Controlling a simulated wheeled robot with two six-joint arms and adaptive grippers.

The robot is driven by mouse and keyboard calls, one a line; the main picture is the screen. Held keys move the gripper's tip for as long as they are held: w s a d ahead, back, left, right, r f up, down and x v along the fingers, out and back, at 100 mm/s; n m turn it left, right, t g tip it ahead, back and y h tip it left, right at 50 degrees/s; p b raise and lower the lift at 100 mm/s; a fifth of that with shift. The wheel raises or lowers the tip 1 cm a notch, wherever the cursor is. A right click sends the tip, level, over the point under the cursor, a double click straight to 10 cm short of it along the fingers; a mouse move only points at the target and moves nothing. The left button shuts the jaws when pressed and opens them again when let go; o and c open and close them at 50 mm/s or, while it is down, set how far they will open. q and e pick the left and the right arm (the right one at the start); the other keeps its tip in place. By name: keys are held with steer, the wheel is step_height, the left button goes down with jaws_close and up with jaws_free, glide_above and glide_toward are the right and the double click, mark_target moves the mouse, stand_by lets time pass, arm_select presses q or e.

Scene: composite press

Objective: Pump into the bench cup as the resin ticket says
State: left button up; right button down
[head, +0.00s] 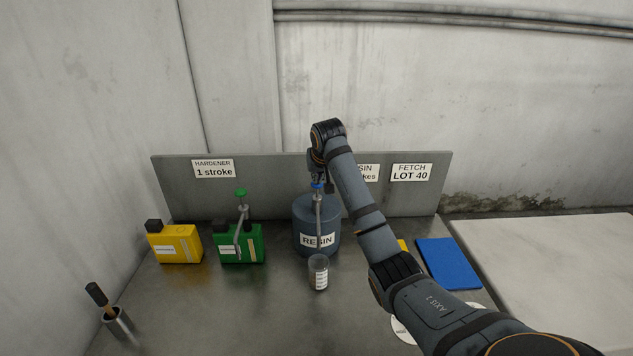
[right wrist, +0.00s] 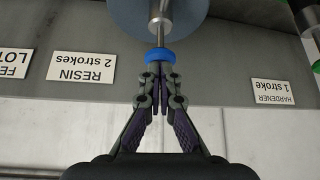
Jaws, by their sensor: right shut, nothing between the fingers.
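The dark blue resin drum (head: 305,222) stands on the bench with a metal pump and a blue pump head (head: 317,185); the head also shows in the right wrist view (right wrist: 158,56). The clear bench cup (head: 318,275) with a white label stands upright in front of the drum. The resin ticket (right wrist: 81,68) reads "RESIN 2 strokes"; in the head view my right arm partly covers it. My right gripper (right wrist: 160,72) is shut and empty, its fingertips right at the blue head; whether they touch I cannot tell. My left gripper is out of view.
A green hardener can (head: 254,246) with a green-topped pump and a yellow can (head: 180,246) stand left. The hardener ticket (head: 213,169) reads "1 stroke", the fetch ticket (head: 411,173) "LOT 40". A brush pot (head: 118,323) stands front left. A blue slab (head: 448,263) lies right.

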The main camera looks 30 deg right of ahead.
mark_target(318, 187)
steer(key=shift+f+b, duration=0.3)
steer(key=shift+f, duration=1.45)
steer(key=shift+r+p, duration=2.1)
steer(key=shift+p, duration=0.35)
steer(key=shift+r, duration=0.1)
step_height(318, 187, up, 5)
steer(key=p, duration=0.5)
